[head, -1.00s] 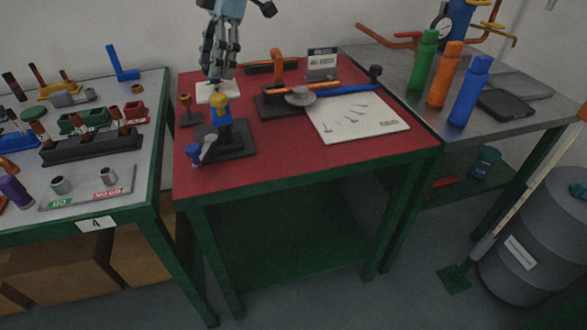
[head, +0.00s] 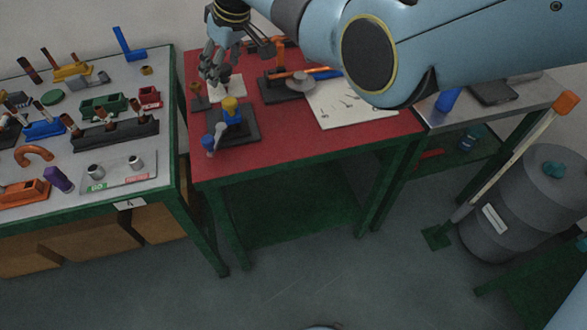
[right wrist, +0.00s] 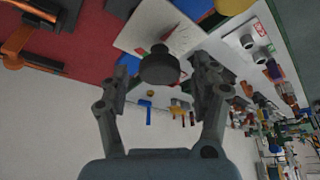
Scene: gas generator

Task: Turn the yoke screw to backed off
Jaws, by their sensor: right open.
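My right gripper (head: 211,78) is over the back left of the red table (head: 310,140), near a small white card (head: 232,86). In the right wrist view its two fingers (right wrist: 165,78) are apart. A dark round knob (right wrist: 160,68) with a short stem shows between them; I see no clear contact. It may be the yoke screw, but I cannot be sure. In the head view the fingers hide that spot. A blue fixture with a yellow top (head: 231,105) stands on a black base just in front of the gripper. My left gripper is not in view.
An orange-handled fixture (head: 279,60) and a large white sheet (head: 340,100) lie to the right on the red table. A grey table (head: 90,196) crowded with parts stands at the left. My right arm covers the upper right. A grey drum (head: 520,210) stands at the right.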

